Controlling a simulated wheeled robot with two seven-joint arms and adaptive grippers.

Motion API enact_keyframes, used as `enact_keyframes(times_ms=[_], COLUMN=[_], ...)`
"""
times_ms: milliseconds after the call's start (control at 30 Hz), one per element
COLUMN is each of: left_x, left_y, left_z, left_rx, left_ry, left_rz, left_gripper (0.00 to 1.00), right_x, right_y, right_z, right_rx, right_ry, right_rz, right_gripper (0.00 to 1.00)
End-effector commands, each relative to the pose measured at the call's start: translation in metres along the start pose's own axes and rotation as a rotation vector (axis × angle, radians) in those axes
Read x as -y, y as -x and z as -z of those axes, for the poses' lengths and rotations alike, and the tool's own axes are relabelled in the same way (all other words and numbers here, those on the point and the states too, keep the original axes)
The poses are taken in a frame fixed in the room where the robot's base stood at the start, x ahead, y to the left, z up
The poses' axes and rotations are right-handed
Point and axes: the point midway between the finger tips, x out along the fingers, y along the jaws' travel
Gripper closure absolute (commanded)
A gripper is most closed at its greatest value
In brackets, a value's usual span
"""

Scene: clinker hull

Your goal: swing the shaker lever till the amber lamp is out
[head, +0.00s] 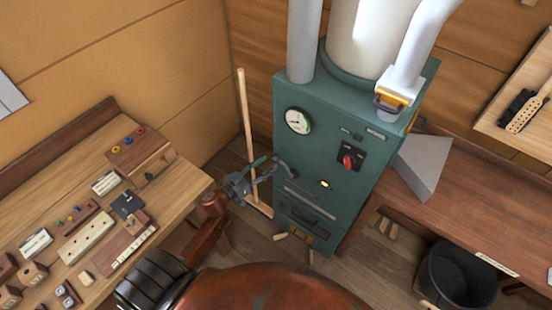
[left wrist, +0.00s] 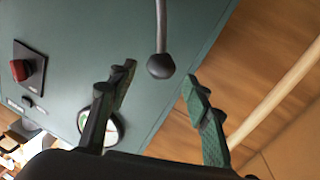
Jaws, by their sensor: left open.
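The green machine (head: 330,140) stands in the corner with a gauge, a red switch and the amber lamp (head: 325,184), which looks lit. The shaker lever (left wrist: 161,35) shows in the left wrist view as a grey rod ending in a dark ball knob. My left gripper (head: 266,168) is at the machine's left front edge, open and empty. In the left wrist view its fingers (left wrist: 158,78) stand on either side of the knob, which lies about level with the fingertips and seems clear of both. In the head view the gripper makes the lever hard to pick out. My right gripper is out of view.
A wooden bench (head: 185,185) with small blocks and boxes is at left. A pole (head: 244,110) leans beside the machine. A brown bench (head: 470,205) and a black bucket (head: 458,275) are at right. Wood pieces lie on the floor before the machine.

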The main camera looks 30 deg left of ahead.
Motion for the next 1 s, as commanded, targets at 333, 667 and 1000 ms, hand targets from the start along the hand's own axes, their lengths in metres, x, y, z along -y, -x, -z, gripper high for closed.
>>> enact_keyframes(times_ms=[333, 667, 1000], left_x=[0.000, 0.001, 0.001], left_y=[-0.048, -0.054, -0.053], left_z=[-0.001, -0.001, -0.001], left_rx=[0.000, 0.001, 0.001], left_ry=[0.001, 0.001, 0.001], left_rz=[0.001, 0.002, 0.002], left_gripper=[0.55, 0.55, 0.75], right_x=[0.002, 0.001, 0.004], right_y=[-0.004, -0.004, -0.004], right_z=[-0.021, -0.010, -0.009], right_rx=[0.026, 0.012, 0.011], right_ry=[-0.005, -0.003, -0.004], right_rz=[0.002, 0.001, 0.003], right_gripper=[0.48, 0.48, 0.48])
